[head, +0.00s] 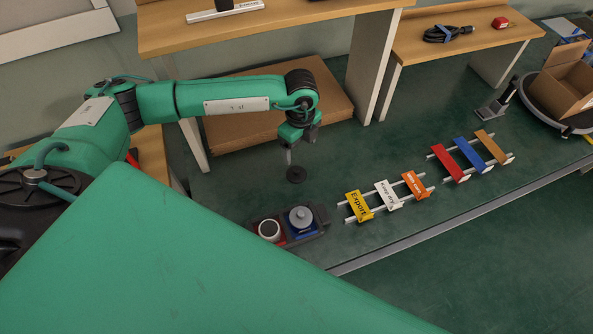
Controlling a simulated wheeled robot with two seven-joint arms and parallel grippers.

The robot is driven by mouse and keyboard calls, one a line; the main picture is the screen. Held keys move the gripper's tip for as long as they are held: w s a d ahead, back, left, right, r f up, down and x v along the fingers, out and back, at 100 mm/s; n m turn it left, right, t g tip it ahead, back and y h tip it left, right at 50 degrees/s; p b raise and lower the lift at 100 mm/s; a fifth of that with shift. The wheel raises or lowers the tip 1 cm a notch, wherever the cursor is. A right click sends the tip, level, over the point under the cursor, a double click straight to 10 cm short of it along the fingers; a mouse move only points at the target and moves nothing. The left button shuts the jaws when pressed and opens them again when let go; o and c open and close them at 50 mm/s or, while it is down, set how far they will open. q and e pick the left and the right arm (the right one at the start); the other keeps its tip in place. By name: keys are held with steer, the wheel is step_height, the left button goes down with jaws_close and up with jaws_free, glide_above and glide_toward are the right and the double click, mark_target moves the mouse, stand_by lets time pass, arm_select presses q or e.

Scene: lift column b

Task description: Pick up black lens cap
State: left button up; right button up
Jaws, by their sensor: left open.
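A small round black disc, which looks like the black lens cap (296,175), lies flat on the dark green bench top near the middle of the head view. My left gripper (289,163) comes down from above, with its fingers pointing down at the disc's upper left edge. The gripper is open. The fingers are small in the picture, and I cannot tell whether they touch the cap. My right gripper is not in view.
A dark tray (318,233) with a white-topped red item (269,230) and a grey-topped blue item (301,218) stands in front of the cap. Labelled racks (387,194) are to the right. A wooden shelf (270,30) stands behind.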

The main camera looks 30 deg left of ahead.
arm_select(q)
steer(key=b, duration=0.3)
glide_above(296, 170)
steer(key=f, duration=0.4)
steer(key=d+f, duration=0.1)
steer(key=f, duration=0.1)
steer(key=shift+w+f, duration=0.2)
steer(key=shift+f, duration=0.1)
steer(key=shift+f+b, duration=0.2)
steer(key=shift+b, duration=0.1)
steer(key=shift+a+f, duration=0.1)
steer(key=shift+f, duration=0.15)
steer(key=f+b, duration=0.2)
steer(key=f, duration=0.1)
steer(key=shift+s+a+f+b, duration=0.15)
steer(key=shift+a+f+b, duration=0.15)
steer(key=shift+a+b, duration=0.05)
steer(key=shift+f, duration=0.5)
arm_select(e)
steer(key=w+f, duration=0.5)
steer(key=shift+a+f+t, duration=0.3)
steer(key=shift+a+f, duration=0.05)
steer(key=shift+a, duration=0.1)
arm_select(q)
steer(key=c, duration=1.1)
